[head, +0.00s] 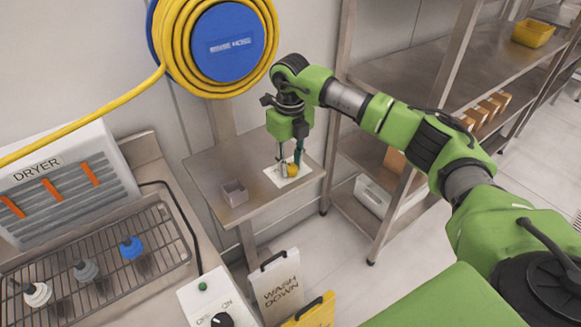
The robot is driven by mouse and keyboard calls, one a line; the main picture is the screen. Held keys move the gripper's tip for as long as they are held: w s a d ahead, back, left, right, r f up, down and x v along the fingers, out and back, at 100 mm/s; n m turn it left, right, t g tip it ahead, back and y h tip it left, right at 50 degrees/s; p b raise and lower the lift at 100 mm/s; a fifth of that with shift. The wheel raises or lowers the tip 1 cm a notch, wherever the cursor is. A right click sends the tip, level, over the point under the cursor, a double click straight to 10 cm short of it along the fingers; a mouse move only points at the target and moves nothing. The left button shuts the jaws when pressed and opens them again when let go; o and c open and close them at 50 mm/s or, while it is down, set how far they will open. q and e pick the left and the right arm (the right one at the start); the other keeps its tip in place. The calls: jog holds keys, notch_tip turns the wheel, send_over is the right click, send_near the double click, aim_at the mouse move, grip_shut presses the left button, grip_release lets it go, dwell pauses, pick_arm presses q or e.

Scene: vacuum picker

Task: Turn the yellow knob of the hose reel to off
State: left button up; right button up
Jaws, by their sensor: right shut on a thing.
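The hose reel (228,43) is on the wall at the top, with a blue hub and yellow hose coiled around it. A small yellow knob (292,170) shows at a white plate (275,177) on the steel side table below the reel. My right gripper (290,165) points down over the plate and is shut on the yellow knob. The fingers partly hide the knob, and I cannot read its setting or any marking on the plate. My left gripper is not in view.
A small clear box (234,192) stands on the side table (245,160), left of the plate. A dryer (65,180) and wire rack (100,265) are at the left. A black OFF/ON dial (222,320) is at the bottom. Steel shelving (425,75) stands at the right.

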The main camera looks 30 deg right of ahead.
aim_at(290, 166)
jog(key=n+b, duration=0.2)
jog(key=n, duration=0.2)
jog(key=shift+n, duration=0.3)
jog(key=n+b, duration=0.1)
jog(key=n, duration=0.3)
jog(key=shift+n, duration=0.3)
jog(key=o, duration=1.1)
jog(key=shift+r, duration=0.2)
notch_tip(290, 166, up, 12)
jog(key=shift+f, duration=0.15)
